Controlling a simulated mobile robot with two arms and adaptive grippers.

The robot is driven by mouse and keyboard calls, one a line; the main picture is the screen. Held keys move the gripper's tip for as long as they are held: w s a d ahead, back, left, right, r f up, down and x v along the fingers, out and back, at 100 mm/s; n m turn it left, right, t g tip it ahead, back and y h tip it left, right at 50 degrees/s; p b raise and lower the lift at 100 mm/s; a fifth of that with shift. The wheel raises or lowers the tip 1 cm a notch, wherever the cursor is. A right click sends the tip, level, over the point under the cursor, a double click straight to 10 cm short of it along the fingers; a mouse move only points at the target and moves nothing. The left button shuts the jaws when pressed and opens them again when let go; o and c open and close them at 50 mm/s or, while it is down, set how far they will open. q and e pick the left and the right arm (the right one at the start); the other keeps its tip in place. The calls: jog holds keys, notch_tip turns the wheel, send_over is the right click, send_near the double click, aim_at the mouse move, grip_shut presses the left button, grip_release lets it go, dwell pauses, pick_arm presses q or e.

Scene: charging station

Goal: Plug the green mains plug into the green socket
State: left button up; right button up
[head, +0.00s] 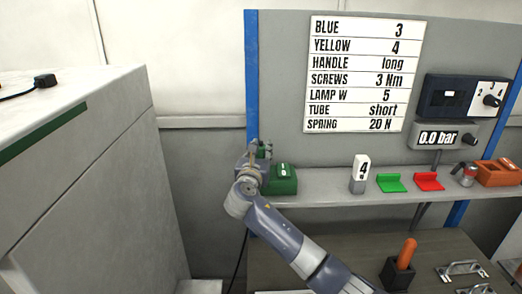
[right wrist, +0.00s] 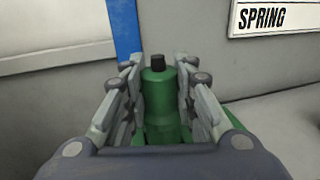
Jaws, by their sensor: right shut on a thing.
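The green mains plug (right wrist: 160,108) stands upright between the fingers of my right gripper (right wrist: 160,98), its black end up. My right gripper also shows in the head view (head: 257,156), at the left end of the shelf, shut on the plug. The green socket (head: 283,184) is a green box on the shelf, right beside the gripper and partly behind it. A green edge shows below the plug in the right wrist view. The plug's lower end is hidden, so I cannot tell whether it is in the socket. My left gripper is out of view.
A blue post (head: 252,75) stands behind the gripper. Along the shelf (head: 325,184) are a white block marked 4 (head: 360,174), a green holder (head: 391,183) and a red holder (head: 429,181). An orange-handled tool (head: 407,253) stands lower. A black plug (head: 45,80) lies on the left cabinet.

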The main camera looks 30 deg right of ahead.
jog(key=shift+f, duration=1.5)
dwell(0.3)
jog(key=o, duration=1.2)
jog(key=shift+c, duration=0.2)
jog(key=v, duration=1.2)
jog(key=shift+a+f, duration=0.1)
